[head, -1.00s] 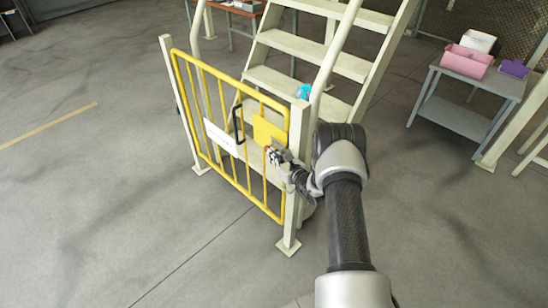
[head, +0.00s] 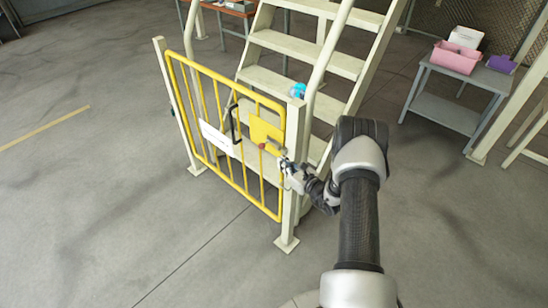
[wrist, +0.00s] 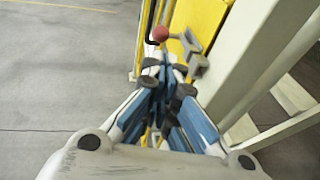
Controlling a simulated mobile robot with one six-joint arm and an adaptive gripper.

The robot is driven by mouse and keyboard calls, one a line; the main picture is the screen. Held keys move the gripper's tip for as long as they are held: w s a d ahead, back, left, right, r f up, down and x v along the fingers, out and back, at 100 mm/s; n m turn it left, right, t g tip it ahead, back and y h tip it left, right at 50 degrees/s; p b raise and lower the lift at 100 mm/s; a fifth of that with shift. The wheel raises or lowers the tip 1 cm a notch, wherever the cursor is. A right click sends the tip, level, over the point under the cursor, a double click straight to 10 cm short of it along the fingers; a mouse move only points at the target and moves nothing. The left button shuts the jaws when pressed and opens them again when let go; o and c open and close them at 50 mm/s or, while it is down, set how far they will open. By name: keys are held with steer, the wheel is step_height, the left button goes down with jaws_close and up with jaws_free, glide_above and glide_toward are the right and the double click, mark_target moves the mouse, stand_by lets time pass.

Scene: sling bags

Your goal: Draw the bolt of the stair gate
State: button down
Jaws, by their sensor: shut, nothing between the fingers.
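The yellow stair gate (head: 222,125) stands across the foot of the stairs between two cream posts. A yellow plate (head: 266,128) on its right side carries the bolt, with a red knob (head: 262,146). In the wrist view the red knob (wrist: 161,34) is just beyond the fingertips, beside a grey metal bolt piece (wrist: 193,50) near the post. My gripper (head: 284,164) is shut and empty at the gate's right edge, in front of the right post (head: 293,185). In the wrist view my blue-padded fingers (wrist: 166,72) are apart from the knob.
A black handle (head: 235,124) and a white sign (head: 218,138) are on the gate. Cream stairs (head: 300,50) rise behind it. A grey side table (head: 445,108) with a pink bin (head: 455,58) stands at the right. The floor in front is clear.

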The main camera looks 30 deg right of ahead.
steer(key=v, duration=0.4)
steer(key=shift+r+p, duration=0.1)
steer(key=shift+p, duration=0.25)
steer(key=shift+s+a, duration=0.1)
